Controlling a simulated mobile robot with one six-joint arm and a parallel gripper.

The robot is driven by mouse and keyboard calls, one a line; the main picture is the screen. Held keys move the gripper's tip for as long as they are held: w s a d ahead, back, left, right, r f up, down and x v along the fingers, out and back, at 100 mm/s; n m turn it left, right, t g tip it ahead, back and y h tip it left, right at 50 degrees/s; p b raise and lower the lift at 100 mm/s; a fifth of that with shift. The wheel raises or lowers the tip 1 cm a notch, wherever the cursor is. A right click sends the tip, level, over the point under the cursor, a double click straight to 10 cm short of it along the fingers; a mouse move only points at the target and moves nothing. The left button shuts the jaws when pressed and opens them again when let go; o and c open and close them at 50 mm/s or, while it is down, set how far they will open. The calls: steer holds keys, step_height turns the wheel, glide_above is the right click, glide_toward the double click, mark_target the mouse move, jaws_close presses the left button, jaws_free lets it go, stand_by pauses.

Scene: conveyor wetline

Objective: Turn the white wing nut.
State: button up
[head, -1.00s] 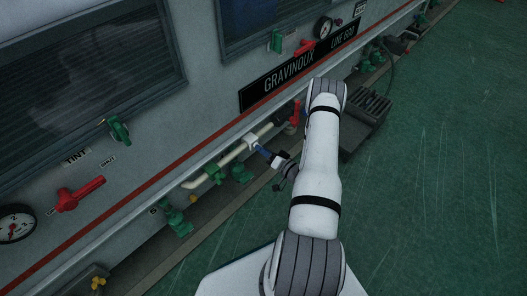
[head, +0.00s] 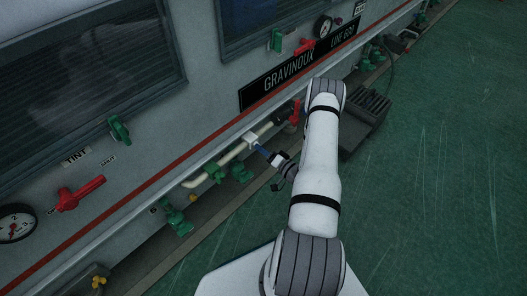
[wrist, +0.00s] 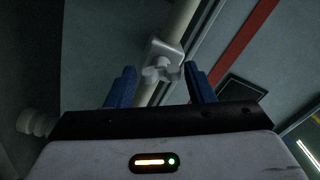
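The white wing nut (wrist: 160,73) sits on a white clamp block (wrist: 163,50) around a pale pipe in the wrist view. In the head view the white block (head: 249,138) shows on the pipe low on the machine's side, but the nut cannot be made out there. My gripper (wrist: 159,68) is open, with one blue finger left of the nut and one right of it in the picture. Gaps show on both sides, and I cannot tell whether the fingertips reach the nut's depth. In the head view my gripper (head: 262,150) points at the block from the floor side.
The pale pipe (head: 230,155) runs along the machine under a red stripe. Green valves (head: 241,173) lie below it and a red handle (head: 295,113) beyond. A dark slatted box (head: 366,112) stands behind my arm. The green floor (head: 440,190) at right is clear.

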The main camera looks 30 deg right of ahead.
steer(key=shift+o, duration=1.3)
steer(key=shift+w+d+r, duration=0.1)
steer(key=p+v, duration=0.2)
steer(key=v, duration=0.6)
steer(key=shift+w, duration=0.1)
